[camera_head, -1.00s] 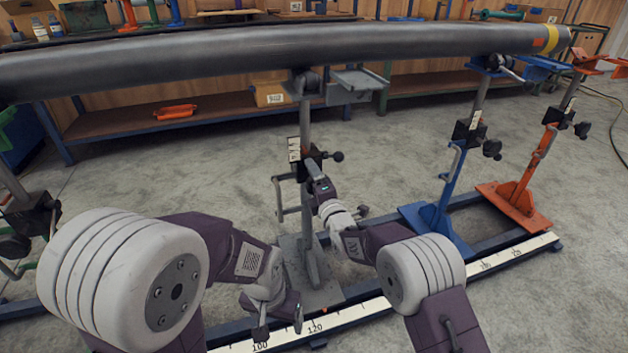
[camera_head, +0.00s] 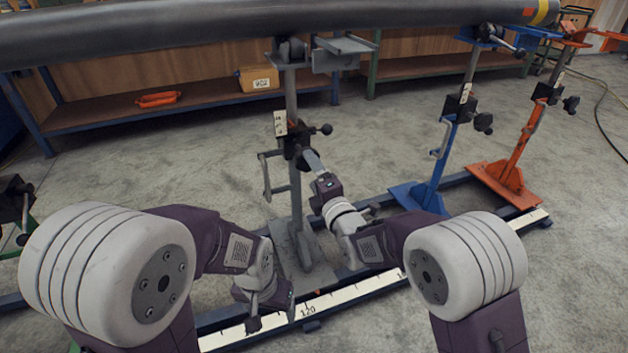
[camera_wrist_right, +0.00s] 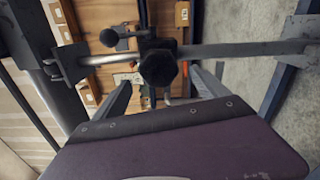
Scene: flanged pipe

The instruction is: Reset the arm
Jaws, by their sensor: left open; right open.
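My right gripper (camera_head: 309,156) is open at the clamp of the grey pipe stand (camera_head: 292,100), just below its black lever knob. In the right wrist view its two grey fingers reach up on either side of a black knob (camera_wrist_right: 158,68); I cannot tell whether they touch it. My left gripper (camera_head: 272,320) is open and empty, low beside the foot of the grey stand, above the white ruler strip (camera_head: 335,299). A long dark grey pipe (camera_head: 200,28) with a yellow band at its right end rests across the stands.
A blue stand (camera_head: 440,150) and an orange stand (camera_head: 515,150) are to the right on a blue floor rail. A workbench behind holds an orange tray (camera_head: 158,99) and a yellow-brown box (camera_head: 258,79) on its low shelf. A cable lies on the floor at right.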

